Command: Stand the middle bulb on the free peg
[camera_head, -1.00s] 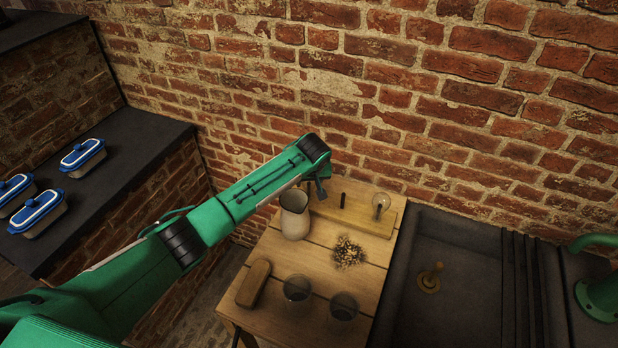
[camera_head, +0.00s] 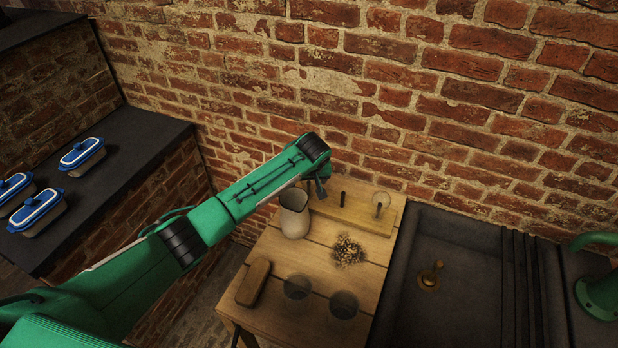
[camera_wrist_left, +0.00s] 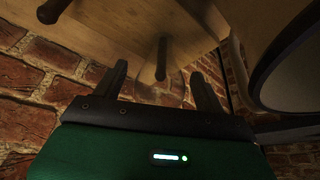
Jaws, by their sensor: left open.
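A wooden board (camera_head: 355,214) at the back of the table bears dark pegs. A bare middle peg (camera_head: 342,199) stands upright on it. A clear glass bulb (camera_head: 381,204) stands at the board's right end. My left gripper (camera_head: 321,189) is over the board's left end, behind the jug; its arm hides part of that end. In the left wrist view my left gripper (camera_wrist_left: 163,88) is open, with a faint clear glass shape (camera_wrist_left: 173,93) between its fingers; I cannot tell whether they touch it. A dark peg (camera_wrist_left: 161,59) shows just beyond. My right gripper is out of view.
A pale jug (camera_head: 294,215) stands close to my left gripper. Dried flowers (camera_head: 348,251), two clear glass vessels (camera_head: 297,288) (camera_head: 343,305) and a wooden block (camera_head: 253,283) are on the table (camera_head: 310,260). A brick wall is close behind. A dark sink (camera_head: 460,255) lies right.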

